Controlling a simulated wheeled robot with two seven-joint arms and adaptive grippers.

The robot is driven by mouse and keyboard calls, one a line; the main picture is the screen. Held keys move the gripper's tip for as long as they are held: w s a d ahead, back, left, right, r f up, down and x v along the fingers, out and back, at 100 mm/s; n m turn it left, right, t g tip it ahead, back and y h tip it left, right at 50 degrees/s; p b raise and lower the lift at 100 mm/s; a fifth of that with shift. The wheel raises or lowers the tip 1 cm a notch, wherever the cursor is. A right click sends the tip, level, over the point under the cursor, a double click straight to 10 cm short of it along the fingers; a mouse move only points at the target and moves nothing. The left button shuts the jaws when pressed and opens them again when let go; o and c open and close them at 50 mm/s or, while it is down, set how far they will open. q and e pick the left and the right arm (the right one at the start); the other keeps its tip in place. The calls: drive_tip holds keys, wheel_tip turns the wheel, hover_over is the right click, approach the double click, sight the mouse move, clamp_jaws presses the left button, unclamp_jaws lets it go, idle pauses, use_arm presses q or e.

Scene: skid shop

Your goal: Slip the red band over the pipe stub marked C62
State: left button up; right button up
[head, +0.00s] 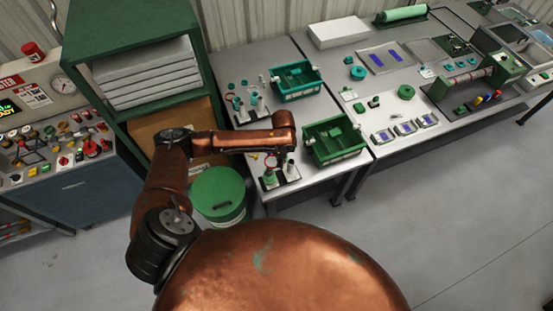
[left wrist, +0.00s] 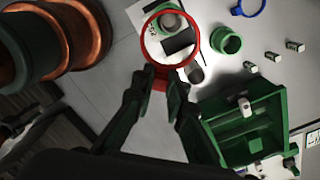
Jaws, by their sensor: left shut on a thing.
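The red band (left wrist: 147,43) is a thin ring with a small red tab. My left gripper (left wrist: 163,77) is shut on the tab, and the ring reaches out beyond the fingertips. Through the ring I see part of a pale plate with a dark patch and a round greenish pipe stub (left wrist: 172,17). Black lettering on the plate is too small to read surely. The ring looks nearer the camera than the stub; I cannot tell if it touches it. In the head view, my left wrist hangs over the near table's front, by a small stand with upright stubs. My right gripper is out of view.
A green bin (head: 349,129) stands right of the stand, and a teal bin (head: 297,93) behind it. In the left wrist view, a green collar (left wrist: 226,50), a blue ring (left wrist: 236,11) and several small fittings lie nearby. A green-lidded drum (head: 217,192) stands left of the table.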

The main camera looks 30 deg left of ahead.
use_arm(q)
drive_tip(key=shift+s+a+f+m+p, duration=0.6)
drive_tip(key=shift+f+m+p, duration=0.1)
drive_tip(key=shift+m, duration=0.5)
wheel_tip(320, 180, down, 6)
drive_tip(key=m+b, duration=0.1)
drive_tip(key=b, duration=0.3)
drive_tip(key=shift+a, duration=0.2)
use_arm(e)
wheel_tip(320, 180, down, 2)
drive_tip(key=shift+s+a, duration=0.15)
use_arm(q)
drive_tip(key=shift+s, duration=0.15)
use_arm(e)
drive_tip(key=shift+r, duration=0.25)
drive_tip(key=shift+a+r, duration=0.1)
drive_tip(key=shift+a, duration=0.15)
use_arm(q)
drive_tip(key=shift+p, duration=0.5)
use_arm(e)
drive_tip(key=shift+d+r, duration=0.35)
use_arm(q)
drive_tip(key=shift+f, duration=0.55)
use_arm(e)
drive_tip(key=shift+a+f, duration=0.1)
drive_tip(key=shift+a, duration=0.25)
